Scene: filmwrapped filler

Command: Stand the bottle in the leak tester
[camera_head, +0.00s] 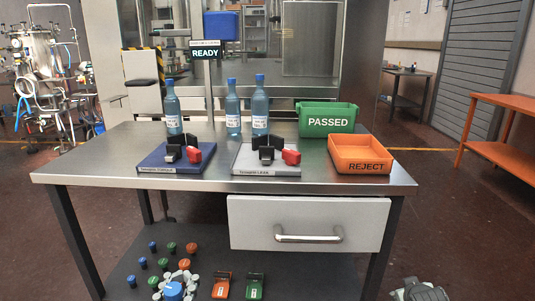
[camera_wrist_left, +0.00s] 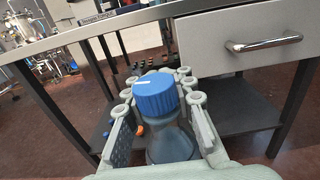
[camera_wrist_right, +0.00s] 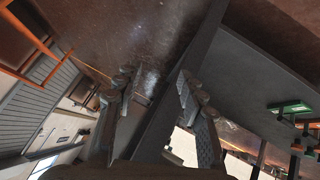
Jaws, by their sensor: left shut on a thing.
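My left gripper (camera_head: 177,281) is shut on a blue-capped bottle (camera_wrist_left: 156,94), low in front of the table. The cap faces the left wrist camera and the fingers flank the neck; the lower body is hidden. The bottle's cap also shows in the head view (camera_head: 173,292). On the table are a blue-based fixture (camera_head: 152,161) and a grey-based fixture (camera_head: 243,161), each with black blocks and a red block. My right gripper (camera_wrist_right: 155,80) is open and empty.
Several blue-capped bottles (camera_head: 172,110) stand at the table's back. A green PASSED bin (camera_head: 327,107) and an orange REJECT bin (camera_head: 362,141) sit at the right. A READY sign (camera_head: 206,53) hangs behind. The drawer (camera_head: 300,222) is shut. Caps and clips lie on the lower shelf.

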